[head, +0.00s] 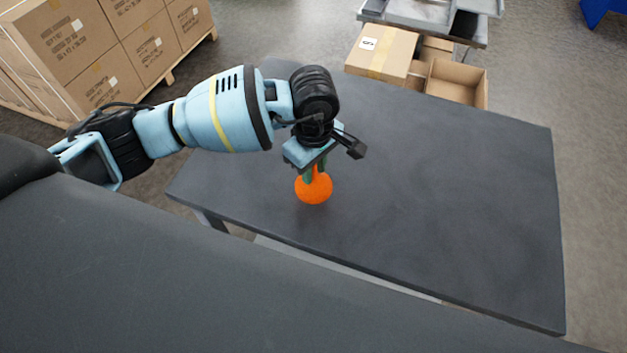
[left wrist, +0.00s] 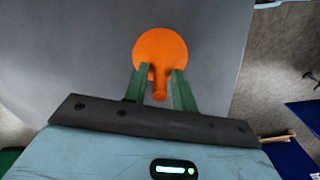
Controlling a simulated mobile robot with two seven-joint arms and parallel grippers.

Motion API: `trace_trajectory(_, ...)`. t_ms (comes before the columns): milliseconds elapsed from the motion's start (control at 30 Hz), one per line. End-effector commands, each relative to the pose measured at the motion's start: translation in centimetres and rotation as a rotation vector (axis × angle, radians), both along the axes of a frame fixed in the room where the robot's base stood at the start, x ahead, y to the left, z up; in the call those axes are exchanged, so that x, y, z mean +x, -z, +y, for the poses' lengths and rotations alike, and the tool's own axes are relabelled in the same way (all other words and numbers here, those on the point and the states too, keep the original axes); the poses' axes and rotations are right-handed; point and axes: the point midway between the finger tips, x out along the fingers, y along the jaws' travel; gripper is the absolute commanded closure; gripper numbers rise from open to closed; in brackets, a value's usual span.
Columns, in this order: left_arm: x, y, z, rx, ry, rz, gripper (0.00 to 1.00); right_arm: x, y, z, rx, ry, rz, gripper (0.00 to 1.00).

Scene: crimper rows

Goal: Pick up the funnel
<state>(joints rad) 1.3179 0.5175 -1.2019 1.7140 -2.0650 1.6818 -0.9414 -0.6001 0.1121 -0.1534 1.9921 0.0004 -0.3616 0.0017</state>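The orange funnel (head: 313,190) stands on the dark grey table, wide mouth down and narrow spout up, near the table's left front part. In the left wrist view the funnel (left wrist: 160,48) shows as a round disc with its spout pointing toward the gripper. My left gripper (head: 315,171) is directly above the funnel, pointing down. Its green fingers (left wrist: 160,74) are on either side of the spout, with a visible gap on both sides, so it is open around the spout. My right gripper is not in view.
The rest of the table (head: 440,190) is bare, with wide free room to the right. Cardboard boxes (head: 383,52) and an open box (head: 455,82) are beyond the far edge. Stacked cartons (head: 110,45) stand on a pallet at the upper left.

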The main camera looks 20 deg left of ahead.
Motion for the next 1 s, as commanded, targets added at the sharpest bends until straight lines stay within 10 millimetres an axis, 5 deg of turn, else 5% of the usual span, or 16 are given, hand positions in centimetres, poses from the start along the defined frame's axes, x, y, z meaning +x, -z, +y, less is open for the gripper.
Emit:
trace_trajectory(567, -0.2, 0.3, 0.0, 0.003, 0.000, 0.008, 1.00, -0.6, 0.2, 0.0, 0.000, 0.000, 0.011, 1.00)
trace_trajectory(867, -0.1, -3.0, 0.1, 0.002, 0.002, 0.004, 1.00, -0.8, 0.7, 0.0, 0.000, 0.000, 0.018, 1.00)
trace_trajectory(1000, -2.6, -3.4, 0.9, 0.003, 0.003, 0.007, 1.00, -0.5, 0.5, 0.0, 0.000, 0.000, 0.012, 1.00)
